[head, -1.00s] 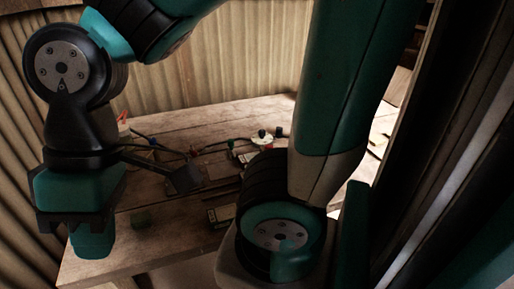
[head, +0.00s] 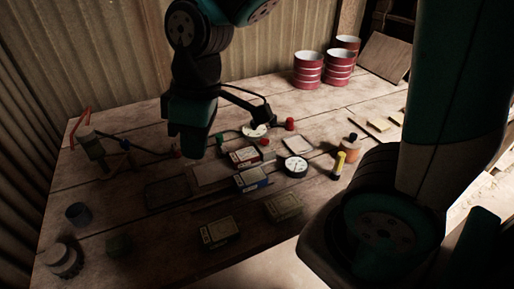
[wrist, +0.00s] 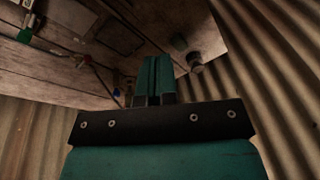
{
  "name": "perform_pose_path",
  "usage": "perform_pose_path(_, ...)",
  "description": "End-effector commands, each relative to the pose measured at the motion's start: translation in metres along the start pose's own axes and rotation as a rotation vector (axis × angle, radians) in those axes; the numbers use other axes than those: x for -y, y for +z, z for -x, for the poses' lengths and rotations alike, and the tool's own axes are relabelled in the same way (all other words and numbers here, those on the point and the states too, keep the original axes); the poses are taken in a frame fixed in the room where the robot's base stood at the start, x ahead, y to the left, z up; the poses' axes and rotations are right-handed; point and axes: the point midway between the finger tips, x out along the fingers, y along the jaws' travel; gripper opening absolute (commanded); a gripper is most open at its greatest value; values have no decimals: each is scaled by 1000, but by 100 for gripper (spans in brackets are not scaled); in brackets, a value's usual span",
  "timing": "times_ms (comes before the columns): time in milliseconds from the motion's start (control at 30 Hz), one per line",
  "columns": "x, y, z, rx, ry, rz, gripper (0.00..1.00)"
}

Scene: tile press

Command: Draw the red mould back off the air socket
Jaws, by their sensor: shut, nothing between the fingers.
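A small mould with a red side and pale top (head: 245,156) lies flat near the middle of the table. I take it for the red mould. A dark hose or bar runs close to its upper right side; whether it sits on the air socket is too small to tell. My gripper (head: 192,153) hangs above the table, left of that mould and apart from it. In the wrist view my gripper (wrist: 155,62) is shut and empty, its teal fingers together. The red mould cannot be made out in the wrist view.
A blue-sided mould (head: 252,181) and a round gauge (head: 295,167) lie close by. Two yellowish blocks (head: 219,232) are at the front. Red tins (head: 308,69) stand at the back right. The corrugated wall (head: 95,60) bounds the left.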

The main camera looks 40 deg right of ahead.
Motion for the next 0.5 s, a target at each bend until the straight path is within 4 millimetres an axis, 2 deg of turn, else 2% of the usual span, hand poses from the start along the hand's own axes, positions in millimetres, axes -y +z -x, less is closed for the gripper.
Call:
perform_pose_path(33,-30,-8,-28,43,25,49,0)
perform_pose_path(200,-118,-21,-98,185,103,249,0)
perform_pose_path(333,-164,-18,-141,285,128,374,0)
perform_pose_path(400,-179,-15,-156,324,133,422,0)
perform_pose_path(500,-192,-12,-168,357,137,462,0)
